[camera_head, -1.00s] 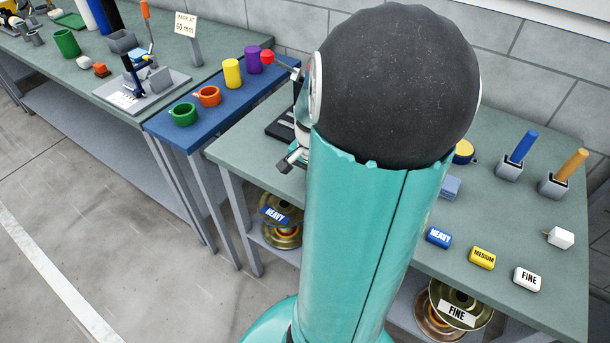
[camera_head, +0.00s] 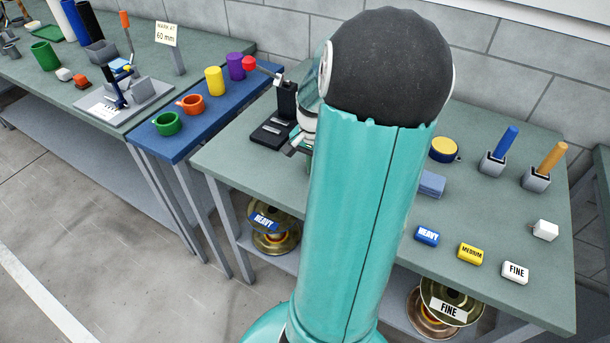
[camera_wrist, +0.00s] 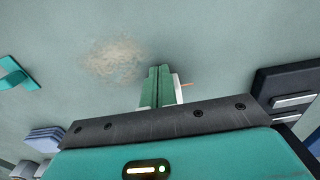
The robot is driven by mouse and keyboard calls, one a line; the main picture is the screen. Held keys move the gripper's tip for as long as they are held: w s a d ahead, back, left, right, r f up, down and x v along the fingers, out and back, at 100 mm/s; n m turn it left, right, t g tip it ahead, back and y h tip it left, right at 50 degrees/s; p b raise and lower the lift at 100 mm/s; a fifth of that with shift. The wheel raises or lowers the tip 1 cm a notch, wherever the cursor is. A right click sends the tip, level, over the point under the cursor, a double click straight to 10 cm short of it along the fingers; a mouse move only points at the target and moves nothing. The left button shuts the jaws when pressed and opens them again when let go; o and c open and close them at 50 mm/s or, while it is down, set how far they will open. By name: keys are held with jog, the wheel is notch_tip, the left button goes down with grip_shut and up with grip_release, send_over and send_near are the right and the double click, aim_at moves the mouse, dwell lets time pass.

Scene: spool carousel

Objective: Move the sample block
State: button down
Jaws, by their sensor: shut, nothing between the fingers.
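Two plain blocks could be the sample block, and I cannot tell which it is. One is a blue-grey block (camera_head: 431,184) just right of my arm on the green bench. The other is a small white block (camera_head: 545,229) near the bench's right edge. A blue-grey block (camera_wrist: 44,138) also shows at the lower left of the wrist view. My gripper (camera_wrist: 160,86) is shut and empty, its fingers pointing at the bench top and apart from that block. In the head view my arm hides most of the gripper.
A black device (camera_head: 272,132) with a red-ended lever stands left of my arm. Labelled HEAVY (camera_head: 427,236), MEDIUM (camera_head: 470,253) and FINE (camera_head: 515,271) blocks line the front. A yellow-topped tin (camera_head: 444,149) and two holders are behind. A blue stand (camera_head: 205,119) holds coloured cups and cylinders.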

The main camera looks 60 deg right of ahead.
jog(key=d, duration=0.7)
jog(key=shift+w+d, duration=0.15)
jog(key=shift+w, duration=0.15)
